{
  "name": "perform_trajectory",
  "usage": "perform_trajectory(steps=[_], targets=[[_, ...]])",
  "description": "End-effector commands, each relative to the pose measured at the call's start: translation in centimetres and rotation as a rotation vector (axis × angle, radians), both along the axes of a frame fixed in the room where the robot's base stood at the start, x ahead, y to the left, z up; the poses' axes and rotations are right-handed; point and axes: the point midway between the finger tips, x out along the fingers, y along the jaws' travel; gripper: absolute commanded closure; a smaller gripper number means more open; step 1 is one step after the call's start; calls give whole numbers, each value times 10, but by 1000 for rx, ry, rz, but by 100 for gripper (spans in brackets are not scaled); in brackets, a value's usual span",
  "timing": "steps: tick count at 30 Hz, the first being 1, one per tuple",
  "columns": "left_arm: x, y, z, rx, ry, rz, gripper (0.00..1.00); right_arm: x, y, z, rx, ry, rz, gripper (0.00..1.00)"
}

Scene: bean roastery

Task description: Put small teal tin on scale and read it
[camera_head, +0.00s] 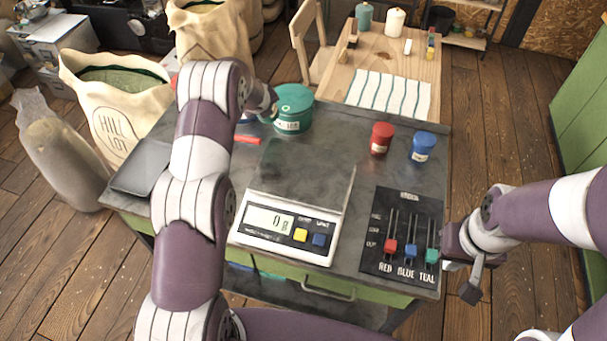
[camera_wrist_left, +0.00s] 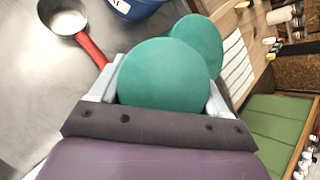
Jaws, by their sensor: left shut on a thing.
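My left gripper (camera_wrist_left: 162,85) is shut on a small teal tin (camera_wrist_left: 165,75), whose round lid fills the space between the fingers in the left wrist view. In the head view my left arm hides most of this grip. A larger teal tin (camera_head: 293,110) stands right beside it, and its lid shows behind the held tin in the left wrist view (camera_wrist_left: 200,42). The scale (camera_head: 283,222) has an empty dark plate (camera_head: 302,175) and its display (camera_head: 268,220) reads 0 g. My right gripper (camera_head: 462,278) is empty, off the table's right edge, with its fingers apart.
A small red tin (camera_head: 382,139) and a small blue tin (camera_head: 423,147) stand right of the scale. A slider panel (camera_head: 402,228) marked RED, BLUE, TEAL lies at the right front. A metal pan (camera_wrist_left: 62,18) with a red handle (camera_wrist_left: 92,50) lies near the left gripper.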

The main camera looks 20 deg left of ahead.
Motion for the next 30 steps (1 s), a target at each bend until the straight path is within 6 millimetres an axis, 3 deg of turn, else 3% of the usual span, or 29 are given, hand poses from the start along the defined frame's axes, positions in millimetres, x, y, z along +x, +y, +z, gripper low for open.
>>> perform_trajectory(steps=[3, 7, 11, 15, 19, 24, 27, 30], targets=[[9, 3, -1, 106, 3, -311, 61, 0, 0, -13, 0, 0, 0, 100], [-2, -24, 5, 237, 43, -718, 61, 0, 0, -19, 0, 0, 0, 100], [-33, -69, 15, 344, 87, -1119, 61, 0, 0, -22, 0, 0, 0, 100], [-80, -136, 34, 416, 94, -1491, 61, 0, 0, -20, 0, 0, 0, 100], [-124, -200, 54, 441, 53, -1717, 61, 0, 0, -16, 0, 0, 0, 100], [-166, -247, 67, 452, 6, -1873, 61, 0, 0, -13, 0, 0, 0, 100], [-175, -253, 68, 455, -5, -1910, 61, 0, 0, -11, 0, 0, 0, 100], [-169, -238, 58, 451, -5, -1915, 61, 0, 0, -4, 0, 0, 0, 100]])
